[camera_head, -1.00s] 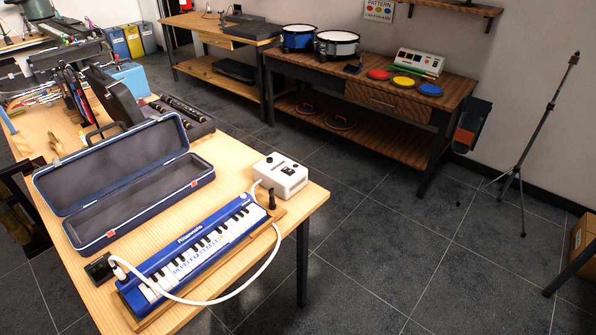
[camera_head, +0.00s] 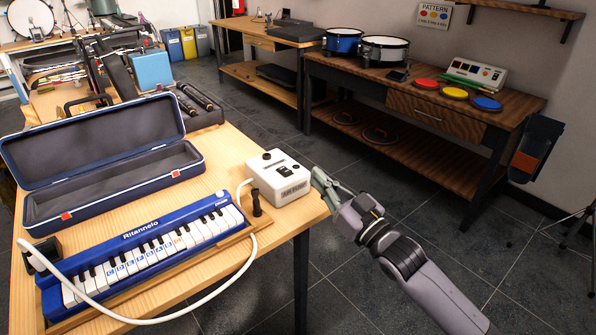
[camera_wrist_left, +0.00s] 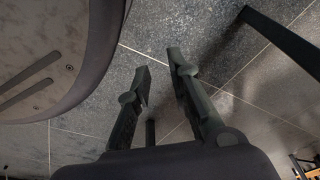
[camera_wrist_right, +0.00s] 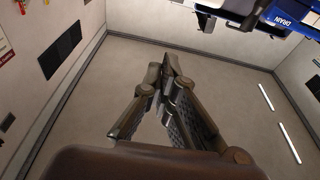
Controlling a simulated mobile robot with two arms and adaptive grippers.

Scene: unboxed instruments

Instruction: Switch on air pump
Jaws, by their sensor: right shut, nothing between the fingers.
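The air pump is a white box (camera_head: 278,177) with dark controls on top and a dark label on its front. It stands at the table's right corner, and a white hose runs from its left side. My right gripper (camera_head: 319,174) is just right of the pump, close to its side; I cannot tell if it touches. In the right wrist view its fingertips (camera_wrist_right: 170,64) meet with nothing between them, and the pump is not visible there. My left gripper (camera_wrist_left: 159,66) has a small gap between its empty fingers, above dark floor tiles. It is out of the head view.
A blue keyboard (camera_head: 140,248) with a curved white hose lies on the wooden table (camera_head: 225,150), left of the pump. A dark peg (camera_head: 257,203) stands between them. An open blue case (camera_head: 110,187) lies behind. A drum table (camera_head: 400,100) stands beyond clear floor.

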